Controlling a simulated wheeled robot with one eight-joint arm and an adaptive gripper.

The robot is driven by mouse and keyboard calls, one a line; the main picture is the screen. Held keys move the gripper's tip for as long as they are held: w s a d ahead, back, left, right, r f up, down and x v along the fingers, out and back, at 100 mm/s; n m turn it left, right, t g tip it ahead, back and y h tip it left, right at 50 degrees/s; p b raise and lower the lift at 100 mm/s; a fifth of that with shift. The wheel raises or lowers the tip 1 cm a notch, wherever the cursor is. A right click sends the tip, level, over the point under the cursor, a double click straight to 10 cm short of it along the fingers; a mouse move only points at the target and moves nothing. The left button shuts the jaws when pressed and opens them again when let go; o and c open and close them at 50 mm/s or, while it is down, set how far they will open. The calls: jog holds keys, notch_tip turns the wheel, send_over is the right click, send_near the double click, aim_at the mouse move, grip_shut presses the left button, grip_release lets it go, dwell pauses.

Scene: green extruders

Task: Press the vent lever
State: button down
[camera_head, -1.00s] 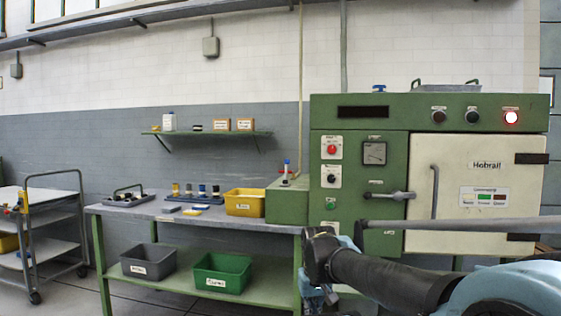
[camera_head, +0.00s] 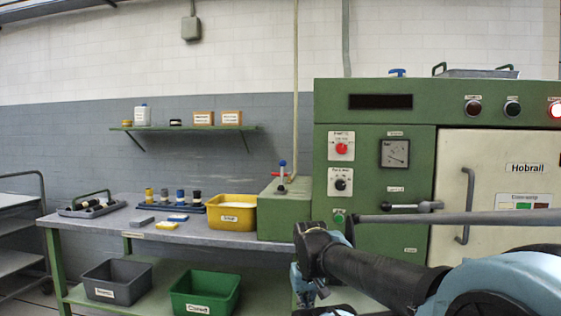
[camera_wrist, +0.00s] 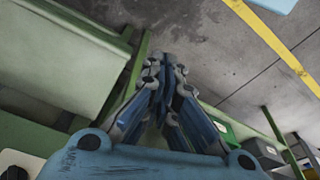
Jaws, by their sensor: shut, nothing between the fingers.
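The green machine (camera_head: 330,100) with a cream door stands at the right in the head view. I cannot tell for sure which part is the vent lever. A small upright lever with a red and a blue part (camera_head: 282,176) stands on the low green box left of the machine. My gripper (camera_wrist: 160,75) is shut and empty in the wrist view, pointing over the floor. In the head view, my gripper (camera_head: 308,292) hangs low, apart from both levers; its fingertips are hard to make out.
A long grey bar (camera_head: 470,217) crosses in front of the machine. The workbench (camera_head: 110,219) at the left holds a yellow bin (camera_head: 231,220) and several small items. A grey bin (camera_head: 115,283) and a green bin (camera_head: 205,294) are on its lower shelf. A cart stands far left.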

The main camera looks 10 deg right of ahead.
jog(key=w+r, duration=1.1)
jog(key=r, duration=0.4)
jog(key=w+r, duration=1.1)
jog(key=r, duration=0.4)
jog(key=w+r, duration=0.9)
jog(key=w, duration=0.3)
jog(key=w+d+r+m+g, duration=0.1)
jog(key=w+r, duration=0.8)
jog(key=w, duration=0.3)
jog(key=shift+d+m, duration=0.3)
jog(key=shift+f, duration=0.1)
jog(key=s+f, duration=0.3)
jog(key=f, duration=0.5)
jog(key=shift+a+f, duration=0.4)
